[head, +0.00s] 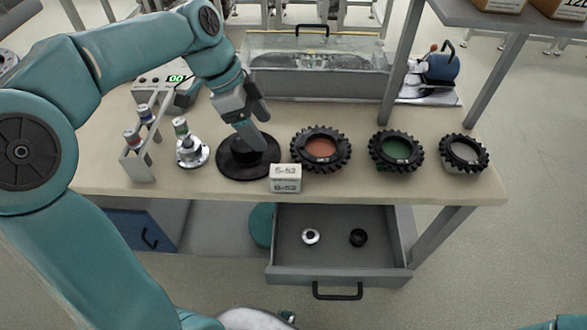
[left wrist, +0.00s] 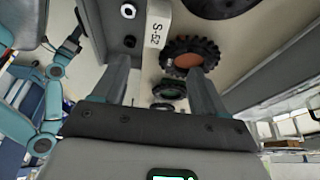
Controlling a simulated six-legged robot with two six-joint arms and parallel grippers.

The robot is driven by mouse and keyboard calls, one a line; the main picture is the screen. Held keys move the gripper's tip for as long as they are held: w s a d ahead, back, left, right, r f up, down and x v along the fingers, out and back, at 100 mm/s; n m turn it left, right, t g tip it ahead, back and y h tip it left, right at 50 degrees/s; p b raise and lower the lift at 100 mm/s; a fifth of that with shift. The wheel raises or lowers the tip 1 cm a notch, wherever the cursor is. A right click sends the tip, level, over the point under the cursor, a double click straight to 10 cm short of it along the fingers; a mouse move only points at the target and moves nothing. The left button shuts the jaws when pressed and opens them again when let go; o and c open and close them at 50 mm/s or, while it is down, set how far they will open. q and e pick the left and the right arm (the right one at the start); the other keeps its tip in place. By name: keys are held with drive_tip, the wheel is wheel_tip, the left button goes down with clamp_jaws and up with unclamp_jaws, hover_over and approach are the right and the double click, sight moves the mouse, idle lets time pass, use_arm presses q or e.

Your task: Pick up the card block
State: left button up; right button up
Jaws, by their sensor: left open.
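The card block (head: 286,178) is a small white block marked S-52. It stands at the front edge of the table, just right of a black round base. It also shows in the left wrist view (left wrist: 157,27), beyond the fingertips and roughly between them. My left gripper (head: 259,128) is above the black base, up and left of the block in the head view. Its two fingers are apart in the left wrist view (left wrist: 156,62), with nothing between them. It does not touch the block.
Toothed black rings with an orange (head: 320,148), a green (head: 396,150) and a pale centre (head: 464,153) lie to the right. The black round base (head: 238,166) is beside the block. A silver stand (head: 191,152) is further left. An open drawer (head: 335,264) juts out below.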

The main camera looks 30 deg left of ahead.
sight(285, 171)
use_arm(q)
drive_tip(key=b+x, duration=0.1)
drive_tip(key=x, duration=0.9)
drive_tip(key=shift+s+d+f, duration=0.1)
drive_tip(key=shift+f, duration=0.25)
drive_tip(key=x, duration=0.5)
drive_tip(key=shift+s+d+f, duration=0.15)
drive_tip(key=shift+s+f, duration=0.15)
drive_tip(key=shift+f, duration=0.1)
drive_tip(key=shift+c, duration=0.3)
drive_tip(key=c, duration=1.1)
